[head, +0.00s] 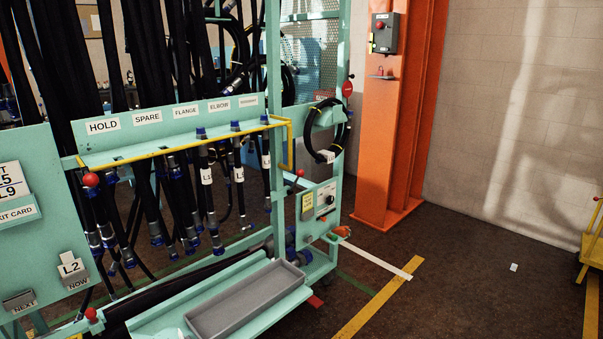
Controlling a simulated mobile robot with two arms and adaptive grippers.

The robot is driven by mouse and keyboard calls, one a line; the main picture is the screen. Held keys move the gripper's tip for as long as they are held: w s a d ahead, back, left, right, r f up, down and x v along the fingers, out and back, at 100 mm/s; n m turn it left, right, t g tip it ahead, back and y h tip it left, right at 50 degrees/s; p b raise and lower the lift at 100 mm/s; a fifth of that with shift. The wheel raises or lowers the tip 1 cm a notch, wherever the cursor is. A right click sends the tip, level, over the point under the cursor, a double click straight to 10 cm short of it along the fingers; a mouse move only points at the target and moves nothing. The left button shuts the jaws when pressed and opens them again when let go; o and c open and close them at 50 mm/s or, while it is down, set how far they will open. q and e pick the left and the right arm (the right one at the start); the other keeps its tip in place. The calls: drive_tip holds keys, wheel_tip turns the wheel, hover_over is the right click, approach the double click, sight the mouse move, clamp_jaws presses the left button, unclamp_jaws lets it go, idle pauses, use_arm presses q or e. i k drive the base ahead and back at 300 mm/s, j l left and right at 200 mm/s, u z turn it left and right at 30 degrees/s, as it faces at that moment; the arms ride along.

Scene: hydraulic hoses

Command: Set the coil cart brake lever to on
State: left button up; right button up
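Neither gripper shows in the head view. No lever marked as a brake is readable. A yellow cart (592,245) is cut off by the right edge, with a small red spot (597,198) at its top; I cannot tell whether this is the coil cart or whether the spot is a lever. A teal hose rack (170,135) fills the left and middle. Red ball knobs show on it at the left (91,180), low at the front (91,314) and on its right post (347,88). A black hose coil (325,130) hangs at its right end.
A grey tray (245,300) sits on the rack's low front shelf. An orange column (393,130) with a grey switch box (384,33) stands behind the rack. Dark floor (480,270) lies open between rack and yellow cart, with yellow lines (380,300) and a small white scrap (514,267).

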sight(300, 172)
drive_tip(key=i+l+u, duration=0.2)
drive_tip(key=i+l, duration=0.25)
drive_tip(key=i+l+u, duration=0.15)
drive_tip(key=i+l, duration=0.4)
drive_tip(key=i+l+u, duration=0.2)
drive_tip(key=i+l, duration=0.2)
drive_tip(key=l, duration=0.2)
